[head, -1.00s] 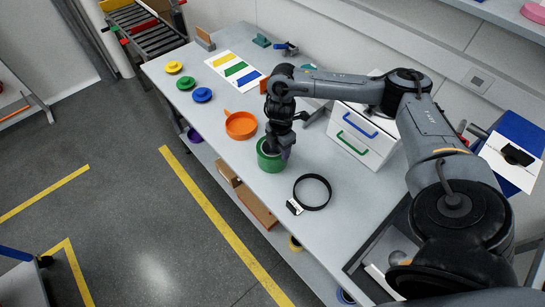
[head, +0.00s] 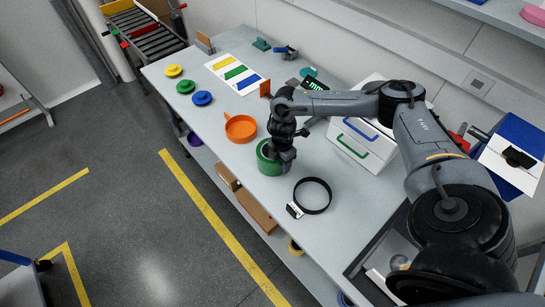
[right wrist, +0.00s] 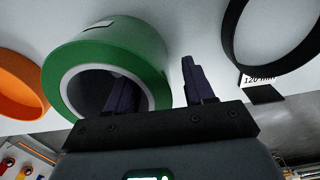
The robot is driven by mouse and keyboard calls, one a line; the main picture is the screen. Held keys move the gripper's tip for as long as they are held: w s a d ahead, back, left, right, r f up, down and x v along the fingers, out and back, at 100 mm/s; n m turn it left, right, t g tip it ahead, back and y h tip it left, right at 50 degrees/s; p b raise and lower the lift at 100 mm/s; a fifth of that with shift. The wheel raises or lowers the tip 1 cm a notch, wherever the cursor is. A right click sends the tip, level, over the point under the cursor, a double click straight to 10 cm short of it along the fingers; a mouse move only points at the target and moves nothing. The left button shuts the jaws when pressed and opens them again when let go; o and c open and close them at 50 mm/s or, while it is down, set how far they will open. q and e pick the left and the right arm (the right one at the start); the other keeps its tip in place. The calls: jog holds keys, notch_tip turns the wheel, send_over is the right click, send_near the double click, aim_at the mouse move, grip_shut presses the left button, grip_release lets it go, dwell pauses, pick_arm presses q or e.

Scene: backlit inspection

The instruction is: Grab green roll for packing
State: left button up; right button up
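The green roll (head: 264,160) lies flat on the grey bench, in front of the orange ring-shaped piece. My right gripper (head: 281,158) is down at its right side. In the right wrist view the green roll (right wrist: 120,52) shows its pale inner core. There, one dark finger of my right gripper (right wrist: 158,88) overlaps the core opening and the other stands outside the roll's right side. The fingers are apart, and a gap shows between the outer finger and the roll. My left gripper is in neither view.
The orange piece (head: 240,128) stands just behind the roll. A black ring (head: 312,196) with a small label lies in front to the right. A white drawer box (head: 358,140) is right of my gripper. Yellow, green and blue discs (head: 202,98) sit toward the bench's far left.

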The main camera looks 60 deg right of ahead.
grip_shut()
jog(key=shift+r, duration=0.25)
dwell(0.3)
